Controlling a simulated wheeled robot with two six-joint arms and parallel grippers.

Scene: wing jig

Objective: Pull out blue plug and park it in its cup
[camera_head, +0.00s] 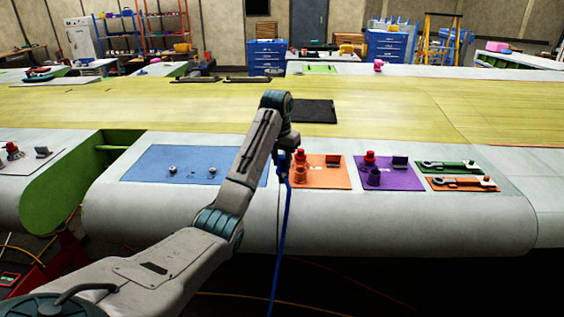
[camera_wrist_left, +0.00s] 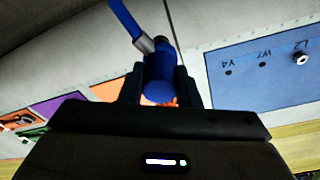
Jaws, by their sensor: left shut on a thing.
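The blue plug (camera_wrist_left: 160,75) is between the fingers of my left gripper (camera_wrist_left: 162,92), which is shut on it. In the head view the plug (camera_head: 283,162) and its hanging blue cord (camera_head: 281,225) show below my left wrist, near the gap between the blue panel (camera_head: 150,165) and the orange panel (camera_head: 335,175). I cannot tell its exact height. My right gripper is not in view.
The blue panel has metal sockets, one beside the label L2 (camera_wrist_left: 300,58). A purple panel (camera_head: 408,177) with similar red parts stands right of the orange one, then green and orange tool trays (camera_head: 460,168). My left arm covers part of the blue panel.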

